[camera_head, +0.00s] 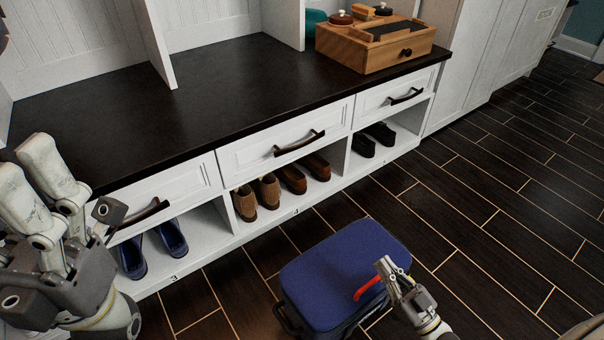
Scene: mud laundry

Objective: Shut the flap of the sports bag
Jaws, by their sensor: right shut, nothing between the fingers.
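The sports bag stands on the dark floor at bottom centre, its dark side (289,314) showing at the lower left. Its blue flap (338,262) lies across the top and looks nearly flat; I cannot tell whether its edge is fully down. A red strip (369,283) shows at the flap's right part, beside my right gripper. My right gripper (382,265) is shut and empty, over the bag's right part; I cannot tell whether it touches the flap. My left gripper (28,152) is at the far left, its fingers apart and empty, away from the bag.
A white bench with a dark top (215,95) runs behind the bag, with drawers and several shoes (268,191) in the cubbies below. A wooden box (372,47) stands on it at the back right. The floor (490,210) right of the bag is clear.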

